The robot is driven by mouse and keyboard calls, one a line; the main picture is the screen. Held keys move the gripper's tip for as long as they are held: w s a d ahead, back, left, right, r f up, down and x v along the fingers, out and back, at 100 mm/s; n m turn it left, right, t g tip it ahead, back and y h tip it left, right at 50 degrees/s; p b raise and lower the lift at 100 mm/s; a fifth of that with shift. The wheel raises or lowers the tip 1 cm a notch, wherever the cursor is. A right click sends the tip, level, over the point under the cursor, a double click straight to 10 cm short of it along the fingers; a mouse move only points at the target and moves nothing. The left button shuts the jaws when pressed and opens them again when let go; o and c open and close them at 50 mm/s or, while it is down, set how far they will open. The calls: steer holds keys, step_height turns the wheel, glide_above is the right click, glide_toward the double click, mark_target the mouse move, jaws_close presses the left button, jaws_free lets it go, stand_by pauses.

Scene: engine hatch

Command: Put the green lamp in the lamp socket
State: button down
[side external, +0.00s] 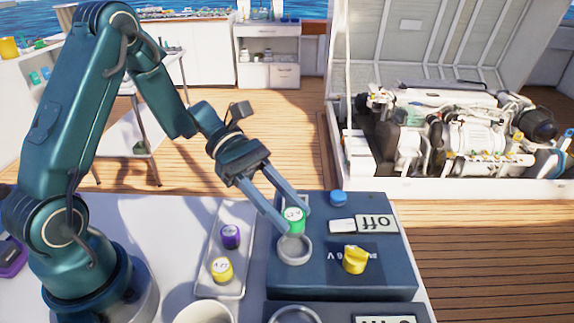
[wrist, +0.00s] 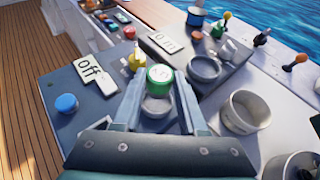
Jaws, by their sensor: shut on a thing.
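The green lamp (side external: 293,219) is a short green cylinder with a pale labelled top. My gripper (side external: 290,222) is shut on it, one finger on each side. The lamp socket (side external: 294,249) is a round grey ring on the blue box, just below the lamp in the side view. In the wrist view the green lamp (wrist: 160,78) is between my fingertips, and the grey socket (wrist: 158,104) shows partly behind it. The lamp looks roughly upright and close to the socket; I cannot tell whether it touches the rim.
The blue box (side external: 345,278) also carries a yellow knob (side external: 355,260), a blue button (side external: 338,198) and an "Off" label (side external: 376,223). A tray (side external: 208,275) to its left holds a purple lamp (side external: 230,236) and a yellow lamp (side external: 221,269). A white cup (side external: 203,314) stands in front.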

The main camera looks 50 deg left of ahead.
steer(key=shift+d+f, duration=0.3)
steer(key=shift+f, duration=1.9)
steer(key=shift+c, duration=2.3)
jaws_free()
